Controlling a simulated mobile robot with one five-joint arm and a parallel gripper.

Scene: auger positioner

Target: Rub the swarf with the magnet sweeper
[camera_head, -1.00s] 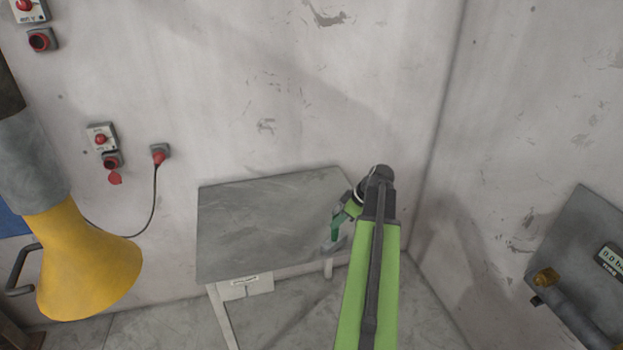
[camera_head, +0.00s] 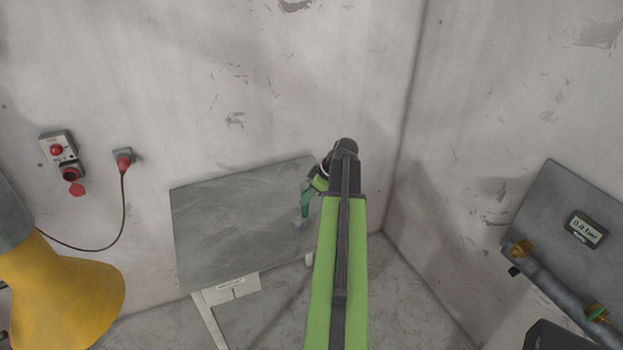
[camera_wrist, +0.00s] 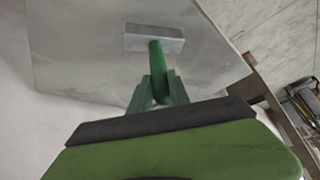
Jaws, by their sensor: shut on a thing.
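My gripper (camera_wrist: 158,88) has green jaws shut on the green handle of the magnet sweeper. The magnet sweeper's flat grey block (camera_wrist: 155,39) sticks out ahead of the jaws in the wrist view, over the grey table top (camera_wrist: 85,55). In the head view my gripper (camera_head: 307,198) is at the right part of the table top (camera_head: 235,225), and the sweeper's block (camera_head: 300,223) is small and blurred there. I cannot tell whether the block touches the surface. I cannot make out any swarf on the visible part of the table.
A yellow cone-shaped hood (camera_head: 70,290) hangs at the left. Red switches (camera_head: 58,150) and a plug with a cable (camera_head: 123,160) are on the back wall. Most of the table top looks clear.

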